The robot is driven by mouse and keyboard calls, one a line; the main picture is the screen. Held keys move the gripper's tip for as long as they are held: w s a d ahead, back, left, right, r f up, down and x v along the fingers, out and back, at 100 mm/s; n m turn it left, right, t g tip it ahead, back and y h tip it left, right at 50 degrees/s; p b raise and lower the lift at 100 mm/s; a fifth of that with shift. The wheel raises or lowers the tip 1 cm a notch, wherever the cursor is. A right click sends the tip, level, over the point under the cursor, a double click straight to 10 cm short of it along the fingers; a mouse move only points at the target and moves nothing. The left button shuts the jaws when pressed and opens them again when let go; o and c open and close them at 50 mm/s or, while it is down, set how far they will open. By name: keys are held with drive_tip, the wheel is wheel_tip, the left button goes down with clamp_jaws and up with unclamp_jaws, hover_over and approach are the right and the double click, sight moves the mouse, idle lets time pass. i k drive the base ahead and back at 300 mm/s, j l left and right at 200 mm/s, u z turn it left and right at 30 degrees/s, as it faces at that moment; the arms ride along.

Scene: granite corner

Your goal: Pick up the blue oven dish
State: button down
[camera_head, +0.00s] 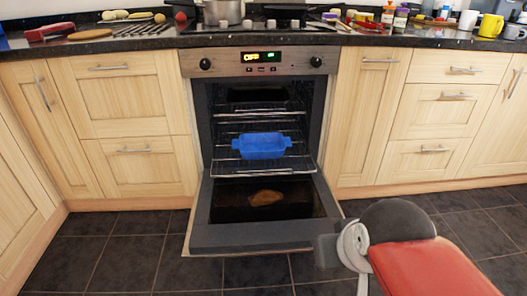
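The blue oven dish (262,146) sits on a pulled-out wire rack (240,170) of the open oven, above the lowered door. It is rectangular with a handle tab at each end. Part of my arm, grey and red, shows at the bottom right, to the right of the oven door and well apart from the dish. My gripper's fingertips cannot be made out, so I cannot tell whether it is open or shut.
The oven door (252,237) is folded down flat, with a brown item (265,198) showing on its glass. A dark dish (245,95) is deeper in the oven. Wooden cabinets (140,165) flank it. The black counter (150,43) is cluttered. The tiled floor (100,250) is clear at left.

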sight(266, 146)
drive_tip(key=i+j, duration=0.15)
drive_tip(key=j, duration=0.25)
drive_tip(key=i+j, duration=0.2)
drive_tip(key=j, duration=0.15)
drive_tip(key=i+j, duration=0.15)
drive_tip(key=j, duration=0.25)
drive_tip(key=i+j+z, duration=0.1)
drive_tip(key=j, duration=0.25)
drive_tip(key=i+j, duration=0.25)
drive_tip(key=j, duration=0.15)
drive_tip(key=i+j, duration=0.15)
drive_tip(key=j, duration=0.25)
drive_tip(key=i+j, duration=0.2)
drive_tip(key=j, duration=0.15)
drive_tip(key=i+j, duration=0.25)
